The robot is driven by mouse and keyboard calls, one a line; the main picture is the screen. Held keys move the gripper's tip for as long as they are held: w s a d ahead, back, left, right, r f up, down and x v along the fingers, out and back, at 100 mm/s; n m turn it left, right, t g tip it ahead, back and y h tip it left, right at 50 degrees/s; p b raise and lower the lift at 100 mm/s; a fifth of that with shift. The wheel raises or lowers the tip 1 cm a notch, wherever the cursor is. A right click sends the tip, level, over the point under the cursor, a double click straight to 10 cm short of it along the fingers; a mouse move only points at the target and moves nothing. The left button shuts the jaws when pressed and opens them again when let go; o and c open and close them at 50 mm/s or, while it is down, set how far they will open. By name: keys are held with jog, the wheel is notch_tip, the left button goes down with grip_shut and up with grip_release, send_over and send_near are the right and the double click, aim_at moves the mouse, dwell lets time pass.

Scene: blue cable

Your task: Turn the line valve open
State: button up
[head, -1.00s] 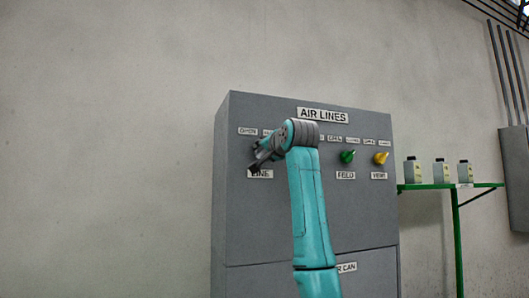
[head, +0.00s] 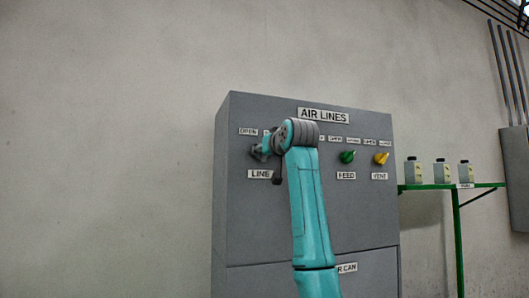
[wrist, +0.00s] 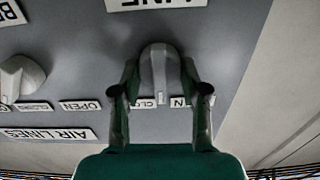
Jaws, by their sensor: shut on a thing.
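The line valve (wrist: 158,62) is a pale grey knob with a ridge handle, seen upside down in the wrist view. My gripper (wrist: 160,80) has one finger on each side of it and is shut on it. The handle's tip lies between the partly covered open label (wrist: 180,102) and closed label (wrist: 146,103). The LINE label (wrist: 155,3) is beyond the knob. In the head view my gripper (head: 260,152) is at the panel just above the LINE label (head: 260,174), and the valve is hidden behind it.
The grey AIR LINES cabinet (head: 240,220) also carries a green FEED knob (head: 347,157) and a yellow VENT knob (head: 381,158). Another pale knob (wrist: 20,78) is beside the valve. A green shelf (head: 430,186) with bottles stands at the right.

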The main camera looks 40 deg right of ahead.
jog(key=n, duration=0.4)
jog(key=shift+n, duration=0.3)
jog(key=shift+a+f+n, duration=0.1)
jog(key=shift+a+n, duration=0.05)
jog(key=shift+n, duration=2.05)
jog(key=o, duration=1.1)
jog(key=shift+w, duration=0.1)
jog(key=v, duration=1.2)
